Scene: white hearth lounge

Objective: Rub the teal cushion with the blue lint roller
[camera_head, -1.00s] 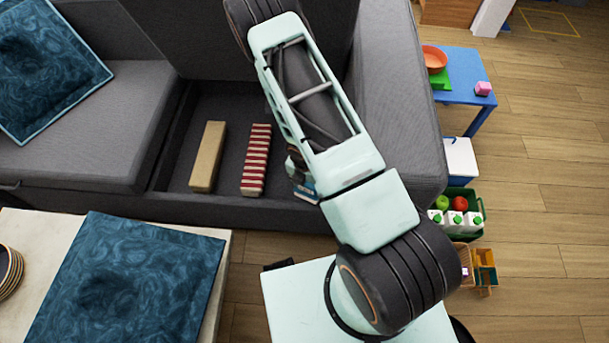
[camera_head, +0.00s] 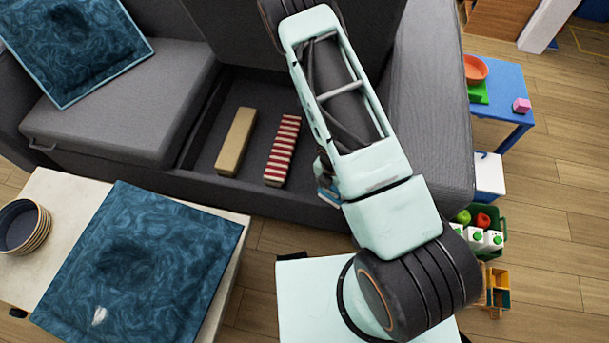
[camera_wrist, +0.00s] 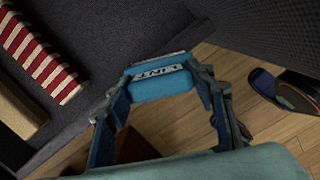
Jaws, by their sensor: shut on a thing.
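A teal cushion (camera_head: 165,255) lies on the low pale table at the lower left, with a small white patch near its front edge. A second teal cushion (camera_head: 75,45) leans on the sofa at the upper left. The blue lint roller (camera_wrist: 165,86), with a "LINT" label, is held between the fingers of my gripper (camera_wrist: 166,78). In the head view the lint roller (camera_head: 328,195) is mostly hidden by my arm, by the sofa's front edge. My gripper is to the right of the table cushion, apart from it.
The sofa's open storage well (camera_head: 210,172) holds a tan block (camera_head: 236,142) and a red-striped block (camera_head: 283,152). Stacked bowls (camera_head: 24,228) stand on the table (camera_head: 60,190). A blue table (camera_head: 500,100) and a green crate (camera_head: 490,250) are at right.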

